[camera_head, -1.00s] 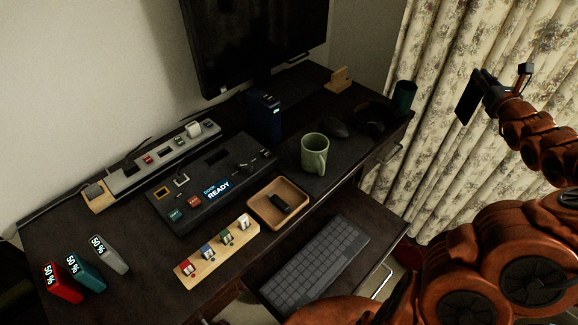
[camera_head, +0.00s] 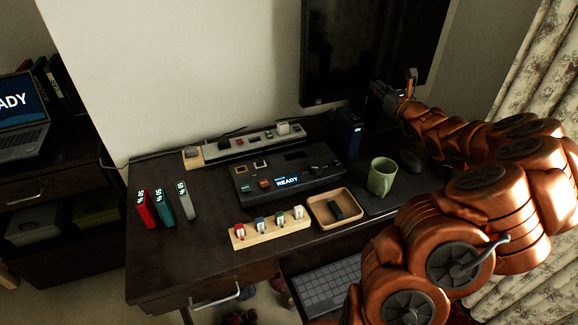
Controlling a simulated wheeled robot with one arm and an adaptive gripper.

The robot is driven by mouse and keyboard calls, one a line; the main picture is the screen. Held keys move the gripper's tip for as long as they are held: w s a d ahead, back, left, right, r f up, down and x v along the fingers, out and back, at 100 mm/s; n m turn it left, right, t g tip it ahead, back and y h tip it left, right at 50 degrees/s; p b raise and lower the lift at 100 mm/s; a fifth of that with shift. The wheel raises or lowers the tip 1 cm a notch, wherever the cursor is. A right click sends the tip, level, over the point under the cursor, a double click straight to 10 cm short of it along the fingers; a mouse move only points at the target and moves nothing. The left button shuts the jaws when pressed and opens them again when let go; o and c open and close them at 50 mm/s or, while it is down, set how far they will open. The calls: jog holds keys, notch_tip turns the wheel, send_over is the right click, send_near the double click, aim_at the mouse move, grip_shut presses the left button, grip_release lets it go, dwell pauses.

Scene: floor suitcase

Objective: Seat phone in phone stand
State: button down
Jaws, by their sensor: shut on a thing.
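My gripper (camera_head: 386,92) is at the back right of the desk, in front of the lower part of the black monitor. It is shut on the phone, a thin dark slab whose outline blends into the dark monitor behind it. The phone's exact tilt cannot be told. The phone stand, a small light wooden piece seen earlier at the desk's back right, is hidden now, apparently behind my arm. Whether the phone touches the stand cannot be told.
A dark blue box (camera_head: 348,133) stands left of my gripper. A green mug (camera_head: 382,176) and a black mouse (camera_head: 410,161) are in front. A wooden tray (camera_head: 318,215), a console (camera_head: 258,187) and a power strip (camera_head: 222,151) lie to the left. The monitor (camera_head: 340,60) rises close behind.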

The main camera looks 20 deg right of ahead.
notch_tip(320, 180, down, 10)
jog(key=a+p, duration=0.1)
jog(key=shift+w, duration=0.35)
dwell(0.3)
jog(key=c, duration=1.5)
grip_release()
jog(key=shift+f, duration=0.1)
jog(key=shift+s+a+b, duration=0.15)
jog(key=shift+s+b, duration=0.15)
jog(key=shift+s, duration=1.7)
jog(key=shift+s+a+b, duration=0.15)
jog(key=shift+s+b, duration=0.1)
jog(key=shift+s, duration=1.75)
jog(key=shift+s+a+b, duration=0.15)
jog(key=shift+s+b, duration=0.15)
jog(key=shift+s, duration=1.7)
